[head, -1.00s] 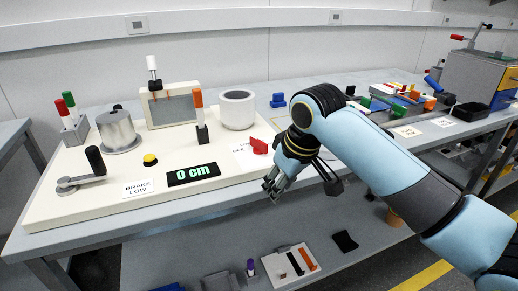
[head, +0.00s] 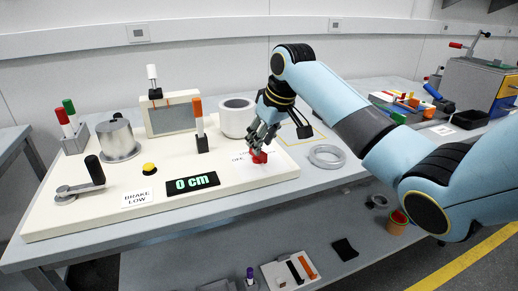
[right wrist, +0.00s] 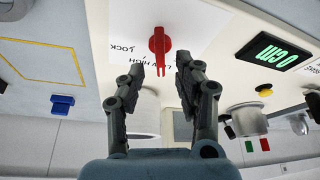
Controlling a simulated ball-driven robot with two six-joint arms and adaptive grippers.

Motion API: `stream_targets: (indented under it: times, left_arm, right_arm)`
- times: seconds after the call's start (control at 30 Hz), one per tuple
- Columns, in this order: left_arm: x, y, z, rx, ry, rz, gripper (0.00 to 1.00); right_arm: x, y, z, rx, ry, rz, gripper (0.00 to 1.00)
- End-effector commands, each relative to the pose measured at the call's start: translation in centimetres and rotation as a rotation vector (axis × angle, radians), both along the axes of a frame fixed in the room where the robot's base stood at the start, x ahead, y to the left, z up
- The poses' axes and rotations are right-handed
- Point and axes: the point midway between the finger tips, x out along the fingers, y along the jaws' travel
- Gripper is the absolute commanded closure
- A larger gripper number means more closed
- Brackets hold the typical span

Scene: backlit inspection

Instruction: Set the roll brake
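The red brake knob (head: 259,157) sits on a white label near the right end of the cream panel (head: 110,219). In the right wrist view the knob (right wrist: 158,40) has a narrow pointer and printed words around it, including LOCK. My right gripper (head: 263,145) is just above the knob, pointing down. In the right wrist view its two fingers (right wrist: 160,70) are apart, with the knob showing between and beyond them; I cannot tell whether they touch it. My left gripper is not in view.
On the panel stand a crank (head: 82,184), a yellow button (head: 149,168), a metal cylinder (head: 117,140), a white roll (head: 236,117) and an orange-handled lever (head: 199,125). A grey ring (head: 327,156) lies on the bench to the right.

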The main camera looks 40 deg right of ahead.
Motion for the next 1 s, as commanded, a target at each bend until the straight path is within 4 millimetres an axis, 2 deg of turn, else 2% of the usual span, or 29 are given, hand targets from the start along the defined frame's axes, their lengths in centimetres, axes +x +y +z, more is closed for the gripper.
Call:
stream_targets:
  times: [0.03,0.2,0.53,0.8,1.0]
  left_arm:
    - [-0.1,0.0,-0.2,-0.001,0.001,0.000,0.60]
    - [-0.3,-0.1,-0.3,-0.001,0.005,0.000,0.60]
    - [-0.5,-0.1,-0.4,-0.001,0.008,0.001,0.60]
    - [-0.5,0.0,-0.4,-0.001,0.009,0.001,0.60]
    - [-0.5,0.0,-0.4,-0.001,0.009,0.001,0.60]
  right_arm:
    - [0.3,0.1,-0.9,0.002,0.002,0.001,0.66]
    - [1.0,0.2,-2.4,0.001,0.000,0.000,0.66]
    - [1.2,0.2,-2.8,0.000,-0.001,0.001,0.66]
    - [1.1,0.2,-2.8,0.000,0.000,0.001,1.00]
    - [1.1,0.2,-2.8,0.000,0.000,0.001,1.00]
